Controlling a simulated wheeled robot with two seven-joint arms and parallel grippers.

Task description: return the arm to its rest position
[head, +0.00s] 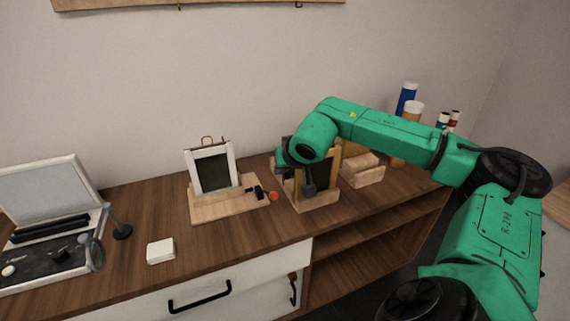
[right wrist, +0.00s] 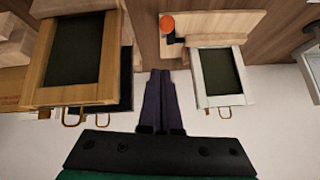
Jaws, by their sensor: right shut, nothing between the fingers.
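My right arm (head: 385,128) is green and reaches in from the right over the wooden cabinet top. Its right gripper (head: 281,166) is dark and partly hidden by the wrist in the head view. In the right wrist view the gripper (right wrist: 160,80) has its fingers together with nothing between them. It is in the gap between a white-framed stand (head: 192,170) and a wooden-framed stand (head: 329,172), and touching neither as far as I can see. The wrist partly covers the wooden-framed stand. My left gripper is not in view.
Wooden blocks (head: 364,176) and bottles (head: 406,98) stand at the right. A white block (head: 160,251) and an open case (head: 40,190) are at the left. Front-centre top is clear.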

